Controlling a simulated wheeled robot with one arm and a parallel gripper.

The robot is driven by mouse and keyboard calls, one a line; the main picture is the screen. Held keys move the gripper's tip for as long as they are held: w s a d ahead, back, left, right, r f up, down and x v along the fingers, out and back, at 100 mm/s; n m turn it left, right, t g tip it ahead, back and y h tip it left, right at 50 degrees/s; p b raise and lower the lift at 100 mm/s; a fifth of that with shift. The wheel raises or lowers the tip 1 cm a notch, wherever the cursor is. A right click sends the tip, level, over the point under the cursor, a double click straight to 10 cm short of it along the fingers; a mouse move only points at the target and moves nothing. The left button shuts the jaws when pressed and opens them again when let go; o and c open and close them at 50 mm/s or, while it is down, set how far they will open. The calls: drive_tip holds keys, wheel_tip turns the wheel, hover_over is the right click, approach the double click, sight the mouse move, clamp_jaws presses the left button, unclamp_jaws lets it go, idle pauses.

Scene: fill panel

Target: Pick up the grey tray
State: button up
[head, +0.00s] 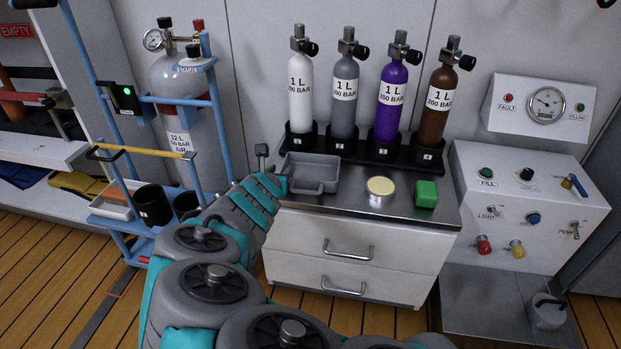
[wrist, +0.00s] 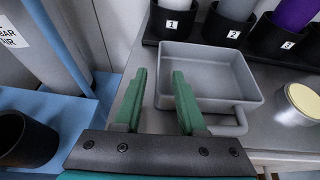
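The grey tray (head: 312,168) is a shallow open box with a loop handle at its front. It sits on the left part of the steel counter top (head: 345,196). In the wrist view the grey tray (wrist: 210,106) appears empty, with its handle at the front right. My gripper (wrist: 161,72) has two green fingers that stand apart with nothing between them. The right finger overlaps the tray's left front corner in the picture; I cannot tell whether it touches. In the head view my arm covers the counter's left front edge and my gripper (head: 281,180) is small beside the tray.
Several labelled cylinders, including a white one (head: 300,92) and a purple one (head: 392,92), stand in black holders behind the tray. A cream-lidded tin (head: 380,188) and a green block (head: 426,194) are to its right. A blue trolley with a large cylinder (head: 186,112) stands left.

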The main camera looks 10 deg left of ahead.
sight(285, 163)
drive_tip(key=shift+x, duration=1.4)
drive_tip(key=shift+b+x, duration=0.6)
drive_tip(key=shift+x, duration=1.95)
drive_tip(key=shift+a+r, duration=0.1)
drive_tip(key=shift+c, duration=0.2)
clamp_jaws()
